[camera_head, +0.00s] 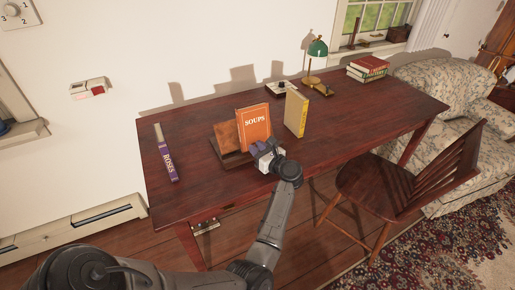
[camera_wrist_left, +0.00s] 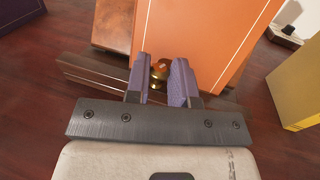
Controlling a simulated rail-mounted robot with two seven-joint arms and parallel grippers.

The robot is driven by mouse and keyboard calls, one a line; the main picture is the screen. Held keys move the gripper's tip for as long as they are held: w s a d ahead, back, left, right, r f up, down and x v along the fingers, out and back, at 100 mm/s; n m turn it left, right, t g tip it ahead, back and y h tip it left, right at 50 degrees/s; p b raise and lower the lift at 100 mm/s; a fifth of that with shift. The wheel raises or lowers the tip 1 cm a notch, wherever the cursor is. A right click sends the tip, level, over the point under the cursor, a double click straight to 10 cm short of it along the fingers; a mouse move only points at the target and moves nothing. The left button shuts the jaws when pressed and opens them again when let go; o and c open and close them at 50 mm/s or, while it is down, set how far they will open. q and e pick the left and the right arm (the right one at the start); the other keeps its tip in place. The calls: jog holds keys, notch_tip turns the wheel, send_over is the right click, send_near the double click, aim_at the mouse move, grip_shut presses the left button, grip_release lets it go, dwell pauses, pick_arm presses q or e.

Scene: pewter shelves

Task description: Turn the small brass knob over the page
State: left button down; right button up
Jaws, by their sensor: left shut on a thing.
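The small brass knob (camera_wrist_left: 158,74) shows in the left wrist view between the purple finger pads of my left gripper (camera_wrist_left: 163,82). It sits at the front of the wooden book stand (camera_wrist_left: 85,72), before the orange cover of the SOUPS book (camera_wrist_left: 200,35). In the head view the SOUPS book (camera_head: 254,124) stands upright, leaning back on the stand (camera_head: 224,143). My left gripper (camera_head: 258,149) is at the book's lower front edge, shut on the knob, and hides the knob from the head camera. My right gripper is out of view.
A yellow book (camera_head: 296,113) stands right of SOUPS. The purple ROSES book (camera_head: 167,160) lies at the table's left. A green lamp (camera_head: 317,49) and stacked books (camera_head: 367,68) are at the back. A wooden chair (camera_head: 388,195) stands at the front right.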

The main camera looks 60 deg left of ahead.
pick_arm(q)
jog(key=m+t+p, duration=0.2)
jog(key=t, duration=0.1)
jog(key=m+t+p, duration=0.2)
jog(key=t+p, duration=0.1)
jog(key=s+m+t+p, duration=0.1)
jog(key=t+p, duration=0.2)
jog(key=shift+r+m+h, duration=0.25)
jog(key=shift+m+h, duration=0.15)
jog(key=shift+f+m+t+h+p, duration=0.1)
jog(key=shift+m+t+h+p, duration=0.2)
jog(key=shift+m+t+p, duration=0.45)
jog(key=shift+f+t, duration=0.1)
jog(key=shift+t, duration=0.35)
jog(key=c, duration=1.3)
grip_release()
jog(key=shift+o, duration=0.2)
